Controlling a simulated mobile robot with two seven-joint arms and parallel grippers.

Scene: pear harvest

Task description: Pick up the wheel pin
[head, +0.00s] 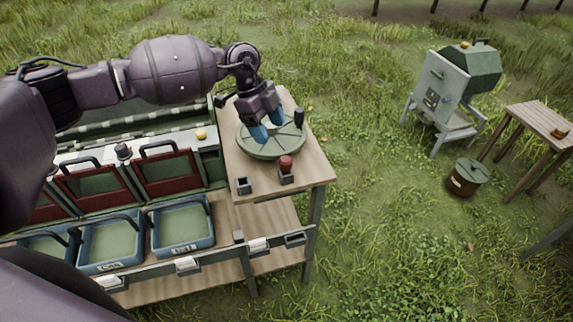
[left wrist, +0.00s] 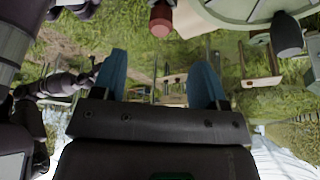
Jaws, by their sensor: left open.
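A red-topped pin (head: 286,162), which looks like the wheel pin, stands upright in a small dark holder on the wooden table. Its red top also shows at the top of the left wrist view (left wrist: 160,20). A round green spoked wheel (head: 262,152) lies flat behind it, with a dark upright knob (head: 299,118) at its rim. My left gripper (head: 268,127) is open above the wheel, its blue fingers apart and empty, clear of the red pin. In the left wrist view, one of my arms shows small at the left; its gripper's state is unclear.
An empty dark holder (head: 243,186) sits left of the pin. Red-framed gates (head: 168,172) and blue bins (head: 180,228) line the bench at left. A green-topped machine (head: 455,80), a lidded bucket (head: 467,177) and a small table (head: 540,120) stand apart on grass at right.

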